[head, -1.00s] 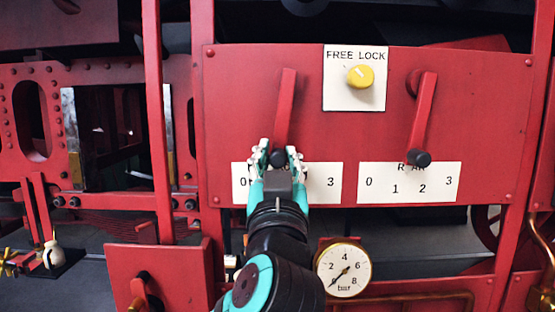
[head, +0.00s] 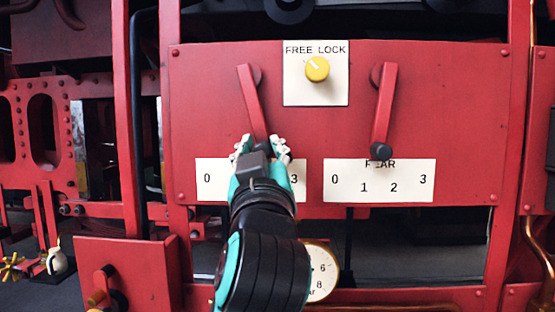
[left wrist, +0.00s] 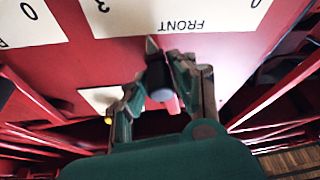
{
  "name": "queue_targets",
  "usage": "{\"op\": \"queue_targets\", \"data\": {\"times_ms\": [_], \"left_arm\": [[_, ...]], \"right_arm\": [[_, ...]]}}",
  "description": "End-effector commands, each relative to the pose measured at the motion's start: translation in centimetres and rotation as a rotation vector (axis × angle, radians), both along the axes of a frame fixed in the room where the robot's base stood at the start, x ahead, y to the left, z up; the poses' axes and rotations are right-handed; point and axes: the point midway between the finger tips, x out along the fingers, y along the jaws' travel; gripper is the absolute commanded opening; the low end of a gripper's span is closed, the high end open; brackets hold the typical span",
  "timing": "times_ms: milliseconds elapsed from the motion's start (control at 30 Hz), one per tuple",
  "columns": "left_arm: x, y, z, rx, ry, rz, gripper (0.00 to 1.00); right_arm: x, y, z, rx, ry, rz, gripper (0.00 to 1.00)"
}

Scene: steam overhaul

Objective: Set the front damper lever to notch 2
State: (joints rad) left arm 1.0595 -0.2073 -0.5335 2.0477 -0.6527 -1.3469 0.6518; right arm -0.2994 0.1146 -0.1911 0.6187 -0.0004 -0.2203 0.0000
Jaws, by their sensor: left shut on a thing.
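The red front damper lever (head: 251,105) hangs from its pivot on the red panel and leans down to the right. My left gripper (head: 261,148) is shut on its dark lower end, in front of the white front scale plate (head: 207,165). The 0 and 3 show there; my gripper hides the middle marks, so the exact notch cannot be read. In the left wrist view the dark knob (left wrist: 161,88) lies between my fingers, and the plate marked FRONT (left wrist: 210,18) appears upside down. My right gripper is in neither view.
The red rear lever (head: 384,105) hangs to the right above its own scale plate (head: 410,185). A yellow FREE LOCK knob (head: 317,68) sits between the levers, higher up. A pressure gauge (head: 325,275) is partly hidden behind my left arm.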

Motion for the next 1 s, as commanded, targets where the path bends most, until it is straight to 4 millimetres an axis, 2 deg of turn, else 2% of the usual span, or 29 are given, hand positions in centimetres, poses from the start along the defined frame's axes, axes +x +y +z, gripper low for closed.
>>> {"op": "queue_targets", "data": {"times_ms": [167,200,367,633,700,1000], "left_arm": [[0.2,0.1,-0.4,-0.002,0.014,0.004,0.0],[0.2,0.1,-0.4,-0.003,0.014,0.004,0.26],[0.2,0.1,-0.4,-0.002,0.011,0.004,0.46],[0.1,0.0,-0.3,-0.001,0.008,0.003,0.48],[-0.3,0.0,-0.4,-0.001,0.008,0.002,0.48],[-4.5,-0.5,-2.2,-0.004,0.01,-0.001,0.48]], "right_arm": [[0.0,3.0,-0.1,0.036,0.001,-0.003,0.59],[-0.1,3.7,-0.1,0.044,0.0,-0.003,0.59],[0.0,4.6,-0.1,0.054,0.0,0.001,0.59],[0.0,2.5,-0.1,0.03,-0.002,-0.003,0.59],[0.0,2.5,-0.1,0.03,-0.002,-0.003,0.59],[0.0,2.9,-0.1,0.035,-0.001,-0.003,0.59]]}}
